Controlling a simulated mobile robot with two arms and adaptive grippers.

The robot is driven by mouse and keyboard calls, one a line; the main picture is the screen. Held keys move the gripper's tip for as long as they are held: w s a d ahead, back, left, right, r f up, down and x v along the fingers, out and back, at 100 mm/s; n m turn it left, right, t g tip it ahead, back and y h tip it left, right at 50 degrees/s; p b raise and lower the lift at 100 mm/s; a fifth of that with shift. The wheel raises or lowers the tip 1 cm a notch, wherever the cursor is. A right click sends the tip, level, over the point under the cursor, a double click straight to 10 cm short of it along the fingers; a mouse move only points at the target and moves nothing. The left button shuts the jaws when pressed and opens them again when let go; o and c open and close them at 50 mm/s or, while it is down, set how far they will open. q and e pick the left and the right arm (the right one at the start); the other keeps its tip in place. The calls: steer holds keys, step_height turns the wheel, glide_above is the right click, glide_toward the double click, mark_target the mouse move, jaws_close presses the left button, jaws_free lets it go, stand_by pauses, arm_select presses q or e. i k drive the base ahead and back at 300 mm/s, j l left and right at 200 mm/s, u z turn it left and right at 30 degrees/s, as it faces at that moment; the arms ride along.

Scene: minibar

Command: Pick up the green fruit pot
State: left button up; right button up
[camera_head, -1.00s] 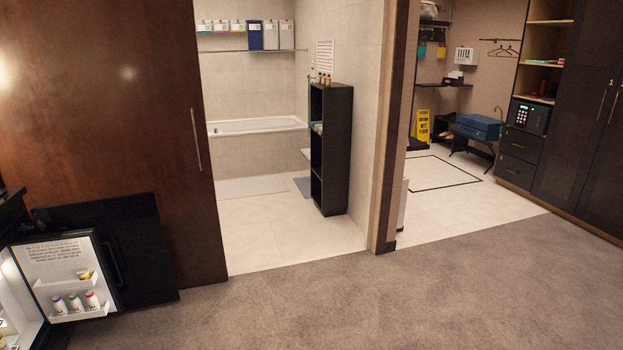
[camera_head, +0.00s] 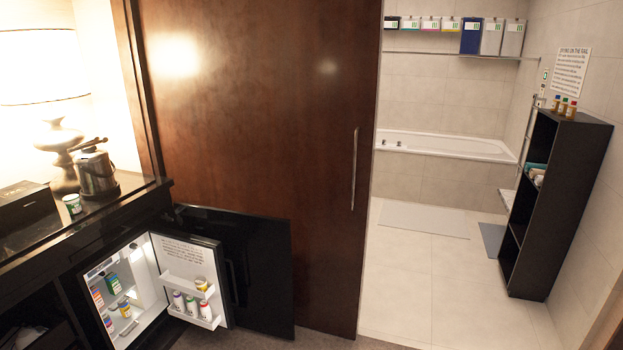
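A small pot with green and white on it (camera_head: 72,203) stands upright on the dark counter (camera_head: 115,200) at the left, in front of the kettle. It may be the green fruit pot, but its label is too small to read. Another small pot, with a yellowish lid (camera_head: 201,283), sits on the upper shelf of the open minibar door. Neither of my grippers is in view.
The minibar (camera_head: 150,300) below the counter is open, with several bottles and cartons inside. A kettle (camera_head: 95,172), a lamp (camera_head: 62,145) and a black box (camera_head: 25,207) stand on the counter. A brown sliding door (camera_head: 270,150) and a black shelf unit (camera_head: 555,200) are farther right.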

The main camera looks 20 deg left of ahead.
mark_target(72, 201)
steer(key=i+j+u, duration=0.15)
steer(key=i+u, duration=0.75)
steer(key=i+l+u, duration=0.1)
steer(key=i+u, duration=0.2)
steer(key=u, duration=0.15)
steer(key=i+l+u, duration=0.25)
steer(key=i+u, duration=0.2)
steer(key=k+l, duration=0.05)
